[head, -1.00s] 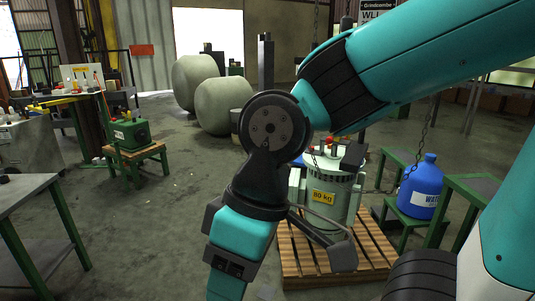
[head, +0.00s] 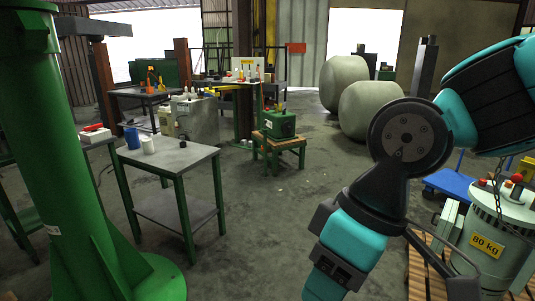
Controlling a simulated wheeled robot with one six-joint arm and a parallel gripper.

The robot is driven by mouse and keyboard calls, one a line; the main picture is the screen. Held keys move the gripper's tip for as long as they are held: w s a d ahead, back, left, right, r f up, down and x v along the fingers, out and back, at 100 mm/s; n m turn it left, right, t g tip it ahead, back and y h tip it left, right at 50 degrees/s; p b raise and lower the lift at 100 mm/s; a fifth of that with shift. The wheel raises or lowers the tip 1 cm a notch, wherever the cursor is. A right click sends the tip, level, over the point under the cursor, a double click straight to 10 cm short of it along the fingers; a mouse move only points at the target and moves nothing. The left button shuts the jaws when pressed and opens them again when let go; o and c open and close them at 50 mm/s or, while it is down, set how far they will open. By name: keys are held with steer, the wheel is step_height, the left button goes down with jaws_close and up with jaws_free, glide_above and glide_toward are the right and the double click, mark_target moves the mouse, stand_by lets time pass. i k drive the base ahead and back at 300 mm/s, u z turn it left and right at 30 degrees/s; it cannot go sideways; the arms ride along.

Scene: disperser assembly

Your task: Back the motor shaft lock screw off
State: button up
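No motor shaft lock screw can be made out in the head view. A thick green column (head: 50,150) with a flared foot stands close at the left; its top runs out of the picture. A green boxy machine (head: 280,123) sits on a small wooden-topped stool in the middle distance, too small to show any screw. My teal and black arm comes in from the right and bends downward.
A grey-topped table (head: 170,157) with a white and a blue container stands left of centre. A pale drum marked 80 kg (head: 487,245) stands on a wooden pallet (head: 428,275) at the lower right. Open floor lies between.

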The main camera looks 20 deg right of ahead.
mark_target(509, 185)
steer(key=z, duration=0.2)
steer(key=i, duration=2.55)
steer(key=z, duration=0.55)
steer(key=i, duration=1.95)
steer(key=z, duration=1.5)
steer(key=i, duration=1.1)
steer(key=z, duration=1.5)
steer(key=i, duration=0.5)
steer(key=z, duration=0.2)
